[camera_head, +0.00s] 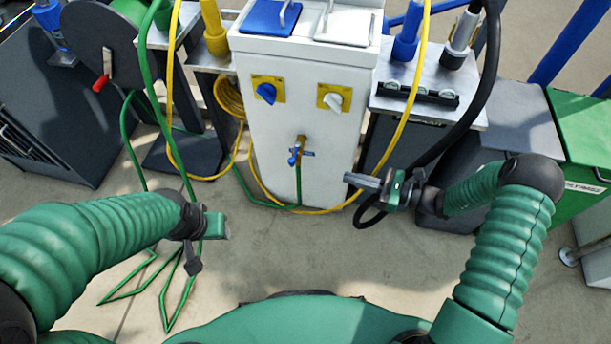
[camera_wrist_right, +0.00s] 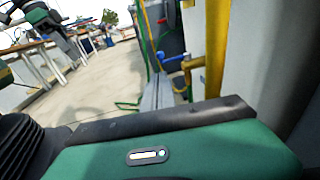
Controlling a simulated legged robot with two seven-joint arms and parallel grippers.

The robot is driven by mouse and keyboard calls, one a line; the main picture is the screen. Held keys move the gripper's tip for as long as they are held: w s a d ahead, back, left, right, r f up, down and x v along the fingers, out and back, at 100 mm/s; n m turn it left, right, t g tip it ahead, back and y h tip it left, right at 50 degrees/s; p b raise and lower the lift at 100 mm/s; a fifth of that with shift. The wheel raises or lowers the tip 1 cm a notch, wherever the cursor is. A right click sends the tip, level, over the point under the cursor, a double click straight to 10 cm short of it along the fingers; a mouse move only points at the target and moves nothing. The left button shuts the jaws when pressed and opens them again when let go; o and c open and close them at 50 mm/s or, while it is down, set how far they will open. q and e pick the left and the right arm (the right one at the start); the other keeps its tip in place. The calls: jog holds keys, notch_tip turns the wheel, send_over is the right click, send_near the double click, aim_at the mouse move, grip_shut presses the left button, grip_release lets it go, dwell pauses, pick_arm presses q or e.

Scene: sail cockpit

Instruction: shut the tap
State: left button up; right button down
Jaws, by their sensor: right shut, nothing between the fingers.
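The tap (camera_head: 300,146) sits low on the front of the white cabinet (camera_head: 250,125). It has a brass body and a blue handle (camera_head: 294,157); I cannot tell for sure how far the handle is turned. The blue handle also shows in the right wrist view (camera_wrist_right: 172,57), beyond the fingertips. My right gripper (camera_head: 350,179) is shut and empty, to the right of the tap and apart from it, its fingers pointing left. My left gripper (camera_head: 192,268) hangs at the lower left, away from the tap; its finger opening is not clear.
A blue knob (camera_head: 266,93) and a white knob (camera_head: 334,101) are on yellow plates above the tap. A yellow hose (camera_head: 328,211) and a green hose (camera_head: 133,150) loop around the cabinet. A black hose (camera_head: 470,118) hangs near my right gripper.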

jog(key=shift+r, duration=0.1)
jog(key=b, duration=0.5)
send_near(295, 153)
jog(key=s+a, duration=0.2)
jog(key=a, duration=0.4)
jog(key=shift+w+a+r, duration=0.15)
jog(key=shift+w+r, duration=0.05)
jog(key=shift+r, duration=0.45)
